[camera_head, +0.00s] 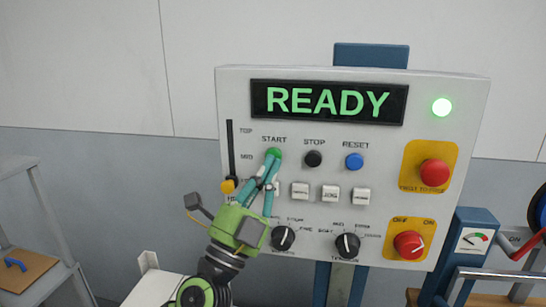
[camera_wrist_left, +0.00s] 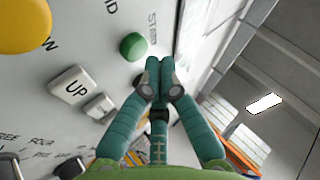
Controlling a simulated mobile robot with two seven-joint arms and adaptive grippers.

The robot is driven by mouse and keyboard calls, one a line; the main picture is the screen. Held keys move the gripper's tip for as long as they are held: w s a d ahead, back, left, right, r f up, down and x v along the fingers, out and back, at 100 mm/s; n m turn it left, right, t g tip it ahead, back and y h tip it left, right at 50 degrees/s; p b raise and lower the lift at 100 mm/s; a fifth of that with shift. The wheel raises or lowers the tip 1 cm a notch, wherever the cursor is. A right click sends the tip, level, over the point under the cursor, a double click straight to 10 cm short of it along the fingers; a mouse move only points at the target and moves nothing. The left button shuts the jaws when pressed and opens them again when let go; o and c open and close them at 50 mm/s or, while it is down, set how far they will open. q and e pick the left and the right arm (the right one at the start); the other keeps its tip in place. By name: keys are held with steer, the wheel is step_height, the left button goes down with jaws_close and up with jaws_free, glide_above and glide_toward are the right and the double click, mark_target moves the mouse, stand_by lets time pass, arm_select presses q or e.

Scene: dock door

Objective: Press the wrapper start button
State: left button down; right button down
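The wrapper control panel (camera_head: 385,130) is light grey with a display (camera_head: 328,102) reading READY in green. The green start button (camera_head: 274,152) sits under the START label at the panel's upper left. It also shows in the left wrist view (camera_wrist_left: 132,46). My left gripper (camera_head: 272,160) has its teal fingertips at the lower edge of the start button in the head view. In the left wrist view its fingers (camera_wrist_left: 160,66) are together with nothing between them, and the button is just beside the tips with a gap in the picture. Actual contact cannot be told. My right gripper is not in view.
A black stop button (camera_head: 313,158) and a blue reset button (camera_head: 354,162) are right of start. A yellow slider knob (camera_head: 228,186) is left of my gripper. White keys (camera_head: 330,194), black dials (camera_head: 347,245), red knobs (camera_head: 435,172) and a lit green lamp (camera_head: 442,107) are nearby.

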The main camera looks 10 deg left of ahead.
arm_select(q)
steer(key=shift+w, duration=0.15)
stand_by(0.4)
steer(key=shift+w+b, duration=0.3)
steer(key=shift+w, duration=0.45)
stand_by(0.7)
steer(key=shift+s, duration=0.9)
